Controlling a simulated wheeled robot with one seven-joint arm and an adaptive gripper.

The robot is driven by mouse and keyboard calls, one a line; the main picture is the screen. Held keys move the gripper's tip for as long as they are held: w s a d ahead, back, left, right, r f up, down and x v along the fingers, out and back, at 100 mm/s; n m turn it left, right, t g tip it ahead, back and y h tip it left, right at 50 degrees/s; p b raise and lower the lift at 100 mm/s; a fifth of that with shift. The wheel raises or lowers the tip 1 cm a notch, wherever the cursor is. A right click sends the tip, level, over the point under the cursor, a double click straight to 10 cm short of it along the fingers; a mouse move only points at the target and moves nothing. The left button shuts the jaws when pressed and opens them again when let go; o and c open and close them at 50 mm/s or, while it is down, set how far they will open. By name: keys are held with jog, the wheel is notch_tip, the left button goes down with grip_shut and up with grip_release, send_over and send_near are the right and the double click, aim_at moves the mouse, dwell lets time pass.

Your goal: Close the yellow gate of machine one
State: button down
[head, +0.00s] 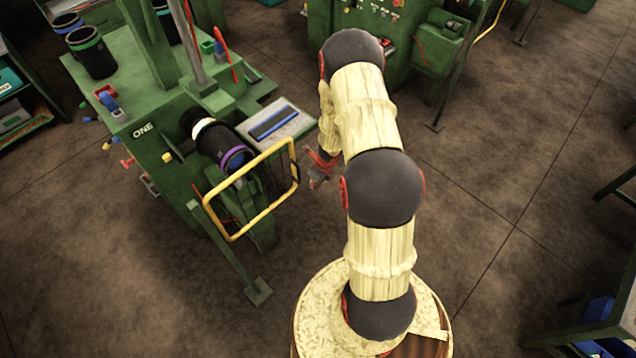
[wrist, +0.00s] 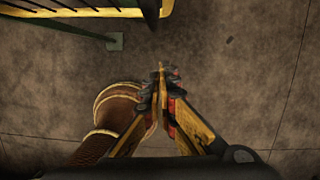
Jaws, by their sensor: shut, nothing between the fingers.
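The yellow gate (head: 247,196) is a tubular frame on the front of the green machine marked ONE (head: 150,150). It stands out in front of a dark sleeve with a purple band on the machine's roller. My gripper (head: 318,170) is just right of the gate's right end, with a visible gap, and is partly hidden by my arm. In the wrist view my gripper (wrist: 161,78) is shut and empty, pointing at the floor. Part of the yellow gate (wrist: 85,12) crosses the top left of that view, apart from the fingertips. I cannot tell whether the gate is latched.
A grey shelf with a dark blue-edged bar (head: 274,123) juts from the machine behind the gate. A green leg with a foot plate (head: 258,290) stands below the gate. Other green machines stand at the back.

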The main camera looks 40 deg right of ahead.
jog(key=p+v, duration=0.2)
jog(key=v, duration=0.7)
jog(key=shift+r, duration=0.4)
jog(key=shift+w+d, duration=0.1)
jog(key=shift+w, duration=0.05)
